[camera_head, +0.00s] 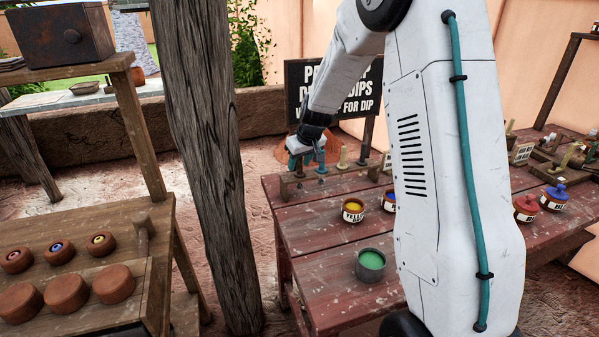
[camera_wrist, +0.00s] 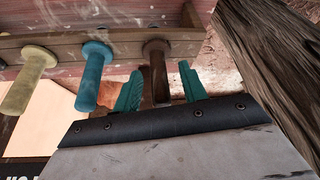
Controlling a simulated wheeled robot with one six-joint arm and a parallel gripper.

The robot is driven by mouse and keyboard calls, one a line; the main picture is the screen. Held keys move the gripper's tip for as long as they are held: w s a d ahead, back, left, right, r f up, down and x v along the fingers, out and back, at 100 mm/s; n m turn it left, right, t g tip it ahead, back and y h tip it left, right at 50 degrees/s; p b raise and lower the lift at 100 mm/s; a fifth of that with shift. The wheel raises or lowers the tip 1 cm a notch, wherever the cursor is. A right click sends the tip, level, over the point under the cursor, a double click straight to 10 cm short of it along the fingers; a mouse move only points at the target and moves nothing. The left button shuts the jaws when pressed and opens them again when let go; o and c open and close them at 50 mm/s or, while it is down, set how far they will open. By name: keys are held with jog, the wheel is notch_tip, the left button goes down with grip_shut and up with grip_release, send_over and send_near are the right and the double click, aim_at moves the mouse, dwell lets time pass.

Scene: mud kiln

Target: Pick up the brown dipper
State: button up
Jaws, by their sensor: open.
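The brown dipper (camera_wrist: 157,72) hangs in a wooden rack (camera_wrist: 205,42) in the wrist view, its handle end toward my gripper. My gripper (camera_wrist: 161,86) is open, with one green finger on either side of the brown dipper's handle. I cannot tell whether either finger touches it. A teal dipper (camera_wrist: 93,75) and a yellow dipper (camera_wrist: 28,78) stand in the same rack to the left. In the head view my gripper (camera_head: 303,160) is at the left end of the rack on the red table (camera_head: 310,235); the brown dipper is not clearly visible there.
The teal dipper sits close beside the left finger. A wooden post (camera_head: 215,160) stands left of the table. A green paint pot (camera_head: 371,265) and a yellow paint pot (camera_head: 353,211) are on the table. A sign (camera_head: 300,85) stands behind the rack.

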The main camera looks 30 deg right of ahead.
jog(key=shift+x, duration=1)
jog(key=shift+c, duration=0.3)
jog(key=c, duration=0.7)
jog(key=shift+r, duration=0.1)
jog(key=shift+c, duration=0.6)
notch_tip(320, 180, up, 9)
jog(key=shift+r, duration=0.15)
grip_shut()
jog(key=shift+r, duration=0.3)
jog(key=shift+a, duration=0.1)
